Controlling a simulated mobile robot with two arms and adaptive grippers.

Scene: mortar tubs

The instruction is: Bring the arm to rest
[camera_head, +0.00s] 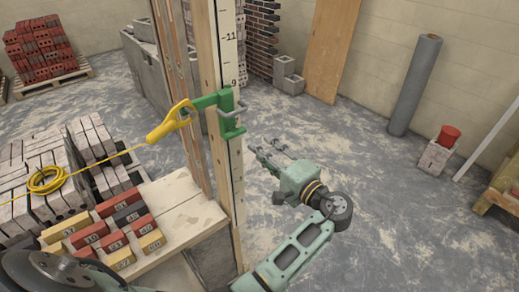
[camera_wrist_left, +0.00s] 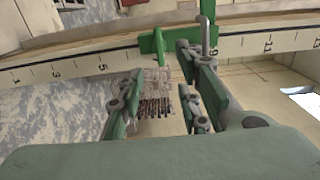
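My left gripper (camera_head: 264,152) is just right of the upright marked gauge post (camera_head: 228,60) in the head view. Its fingers point toward the post and look empty. In the left wrist view the fingers (camera_wrist_left: 160,100) stand apart with a gap between them. I see no contact between fingers and clamp. My right gripper is not in view.
Numbered red, yellow and dark blocks (camera_head: 113,240) lie on a pale board (camera_head: 178,205) at lower left. Brick stacks (camera_head: 60,165) with a yellow line coil (camera_head: 47,180) stand behind. A grey roll (camera_head: 415,85) leans on the wall.

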